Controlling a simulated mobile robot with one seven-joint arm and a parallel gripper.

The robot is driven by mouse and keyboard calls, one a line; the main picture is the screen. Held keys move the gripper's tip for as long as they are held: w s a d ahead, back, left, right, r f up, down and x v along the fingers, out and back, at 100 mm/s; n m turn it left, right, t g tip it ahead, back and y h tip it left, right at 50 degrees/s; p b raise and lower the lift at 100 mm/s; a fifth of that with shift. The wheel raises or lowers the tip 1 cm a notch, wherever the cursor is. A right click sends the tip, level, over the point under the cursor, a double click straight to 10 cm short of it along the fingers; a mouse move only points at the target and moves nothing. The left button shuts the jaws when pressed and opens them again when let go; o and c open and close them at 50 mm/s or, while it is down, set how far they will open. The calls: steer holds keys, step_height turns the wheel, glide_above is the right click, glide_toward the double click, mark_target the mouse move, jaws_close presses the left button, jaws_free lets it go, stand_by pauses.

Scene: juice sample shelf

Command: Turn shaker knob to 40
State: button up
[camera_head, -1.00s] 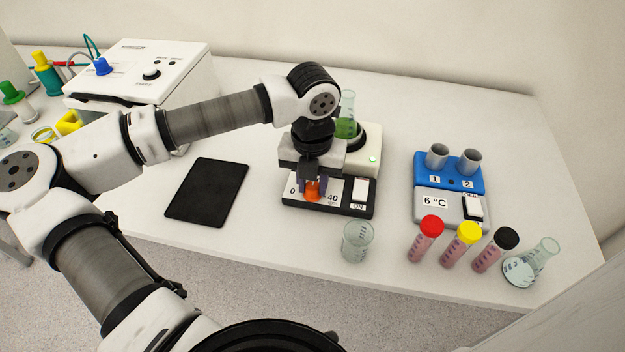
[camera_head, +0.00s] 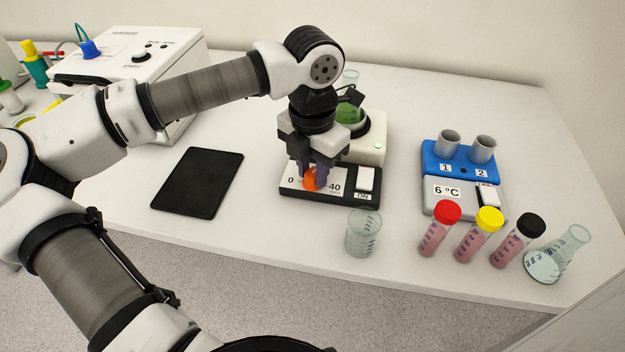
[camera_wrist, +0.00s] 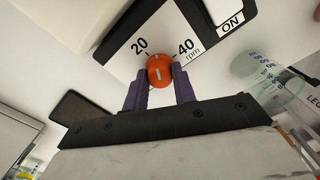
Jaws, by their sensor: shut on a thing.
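The shaker (camera_head: 377,148) stands mid-table, with a flask of green liquid (camera_head: 347,114) on top. Its front panel carries an orange knob (camera_head: 310,180) between the printed marks 0 and 40. In the wrist view the orange knob (camera_wrist: 160,70) sits below the marks 20 and 40 rpm, with a pale line on its face. My gripper (camera_head: 313,176) is shut on the knob, a purple finger on each side. In the wrist view my gripper (camera_wrist: 160,88) shows the same hold. The ON switch (camera_head: 365,180) is right of the knob. The fingers partly hide the dial.
An empty beaker (camera_head: 364,234) stands close in front of the shaker. A blue-and-white 6 °C block (camera_head: 431,179) and several capped tubes are to the right, with a flask (camera_head: 558,255). A black pad (camera_head: 198,183) lies left.

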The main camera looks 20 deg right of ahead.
mark_target(313, 172)
steer(key=m+b, duration=0.4)
steer(key=m, duration=0.2)
steer(key=shift+f, duration=0.15)
steer(key=m+b, duration=0.2)
steer(key=m, duration=0.4)
steer(key=shift+r+m+b, duration=0.2)
steer(key=shift+m+b, duration=0.1)
steer(key=o, duration=1)
step_height(313, 172, up, 14)
steer(key=shift+f, duration=0.1)
stand_by(0.4)
